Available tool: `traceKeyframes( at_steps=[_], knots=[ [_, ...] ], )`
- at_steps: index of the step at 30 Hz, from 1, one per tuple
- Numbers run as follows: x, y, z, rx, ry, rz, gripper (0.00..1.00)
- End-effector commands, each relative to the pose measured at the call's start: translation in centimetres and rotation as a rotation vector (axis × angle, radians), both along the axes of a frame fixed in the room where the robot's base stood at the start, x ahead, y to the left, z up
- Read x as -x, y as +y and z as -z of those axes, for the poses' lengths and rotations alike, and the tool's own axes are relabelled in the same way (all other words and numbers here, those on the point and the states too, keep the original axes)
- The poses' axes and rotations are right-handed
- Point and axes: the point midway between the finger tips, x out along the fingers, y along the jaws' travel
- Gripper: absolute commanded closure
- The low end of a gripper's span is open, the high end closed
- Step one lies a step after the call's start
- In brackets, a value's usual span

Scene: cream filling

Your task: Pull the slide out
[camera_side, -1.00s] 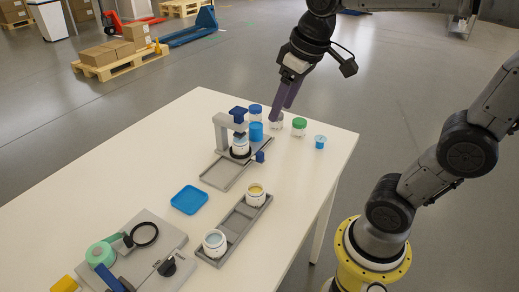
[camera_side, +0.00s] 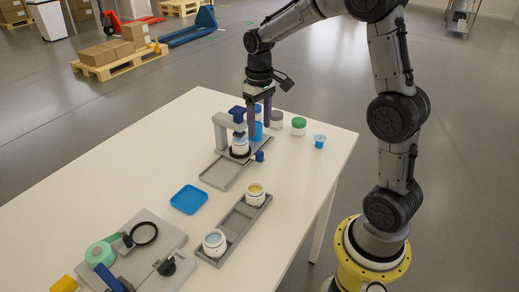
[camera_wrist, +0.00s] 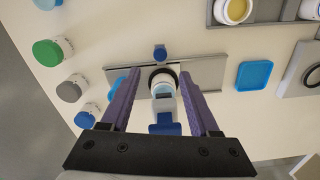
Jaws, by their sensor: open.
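The grey filling station (camera_side: 222,135) stands on the table, with a blue block on top. Its flat grey slide track (camera_side: 222,174) extends toward the front left and also shows in the wrist view (camera_wrist: 207,72). A white jar with blue contents (camera_side: 240,146) sits in a black ring under the station's head. A blue knob (camera_side: 260,156) sticks out at the ring's side; it shows ahead of the fingers in the wrist view (camera_wrist: 159,53). My gripper (camera_side: 259,131) points down beside the station, with purple fingers apart and nothing between them at the tips. The fingers partly hide a blue cup (camera_side: 256,131).
A blue square tray (camera_side: 189,200) and a grey tray with two jars (camera_side: 233,236) lie in front. Table between the knob and the grey tray is clear.

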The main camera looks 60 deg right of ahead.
Motion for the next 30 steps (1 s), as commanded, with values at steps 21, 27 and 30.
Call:
traceKeyframes(
  at_steps=[21,27,30],
  knots=[
    [0.0,0.0,9.2,0.0,-0.001,0.0,0.38],
    [0.0,0.0,9.2,0.0,-0.001,0.0,0.38],
    [0.0,0.0,9.2,0.0,-0.001,0.0,0.53]
  ],
)
